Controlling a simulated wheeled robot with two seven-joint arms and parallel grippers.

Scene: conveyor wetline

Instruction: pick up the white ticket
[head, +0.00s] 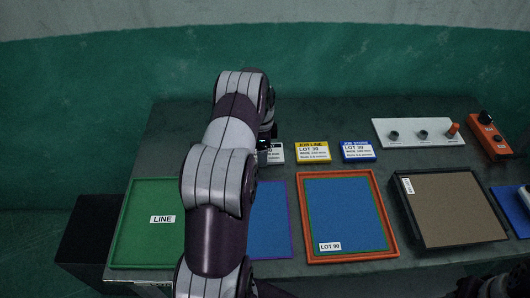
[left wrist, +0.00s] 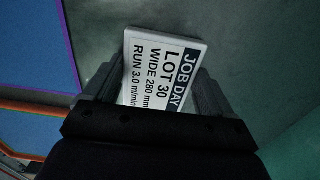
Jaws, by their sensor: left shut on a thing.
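The white ticket (left wrist: 160,72) shows large in the left wrist view, with a dark band reading JOB DAY and the text LOT 30 below it. My left gripper (left wrist: 158,92) is shut on it, one finger at each side. In the head view part of the white ticket (head: 276,153) shows at the back of the table, left of the yellow ticket. My left arm hides the rest of it and most of the gripper there. I cannot tell whether the ticket touches the table. My right gripper is not clearly visible.
A yellow ticket (head: 313,153) and a blue ticket (head: 358,151) lie to the right. In front are a green LINE tray (head: 130,225), an orange-rimmed tray (head: 391,222) and a black-rimmed tray (head: 409,212). A white panel with knobs (head: 408,125) and an orange box (head: 487,135) stand at the back right.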

